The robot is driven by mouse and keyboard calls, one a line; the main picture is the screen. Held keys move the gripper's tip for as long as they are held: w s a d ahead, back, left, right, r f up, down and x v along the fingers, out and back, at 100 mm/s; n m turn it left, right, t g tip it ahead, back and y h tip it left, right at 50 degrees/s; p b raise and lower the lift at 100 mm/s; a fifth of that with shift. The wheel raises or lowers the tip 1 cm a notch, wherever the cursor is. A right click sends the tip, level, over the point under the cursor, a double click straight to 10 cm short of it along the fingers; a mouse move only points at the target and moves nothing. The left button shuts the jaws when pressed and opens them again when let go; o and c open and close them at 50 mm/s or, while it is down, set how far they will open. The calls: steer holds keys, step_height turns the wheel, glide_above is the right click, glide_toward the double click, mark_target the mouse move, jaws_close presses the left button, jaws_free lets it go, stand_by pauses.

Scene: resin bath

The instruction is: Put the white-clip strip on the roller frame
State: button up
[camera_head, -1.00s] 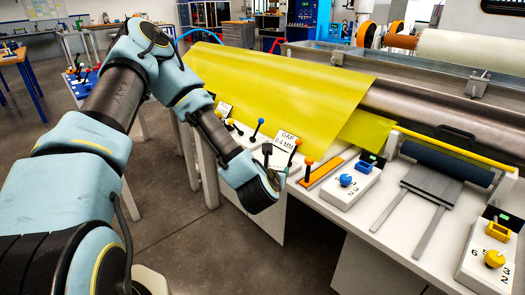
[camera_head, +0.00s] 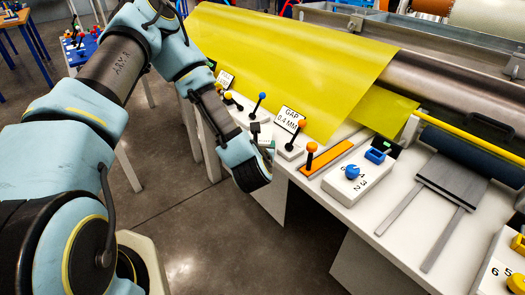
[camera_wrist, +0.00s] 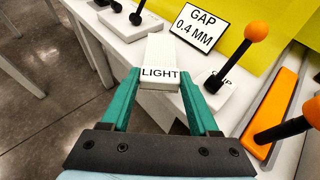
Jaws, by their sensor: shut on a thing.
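My gripper (camera_wrist: 160,80) has its teal fingers shut on the near end of a narrow white piece (camera_wrist: 158,52), marked LIGHT. I cannot tell for certain that it is the white-clip strip; no separate clip shows.
The white bench (camera_head: 388,246) carries lever blocks, a GAP 0.4 MM sign (camera_head: 290,119), an orange strip (camera_head: 328,158) and a blue-knob box (camera_head: 354,176). An orange-ball lever (camera_wrist: 256,32) stands close right of my gripper. A yellow sheet (camera_head: 285,62) slopes behind. Floor is open in front.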

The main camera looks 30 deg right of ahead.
steer(key=shift+f, duration=1.7)
steer(key=shift+f, duration=0.15)
steer(key=o, duration=1.1)
steer(key=shift+c, duration=0.2)
steer(key=v, duration=1.2)
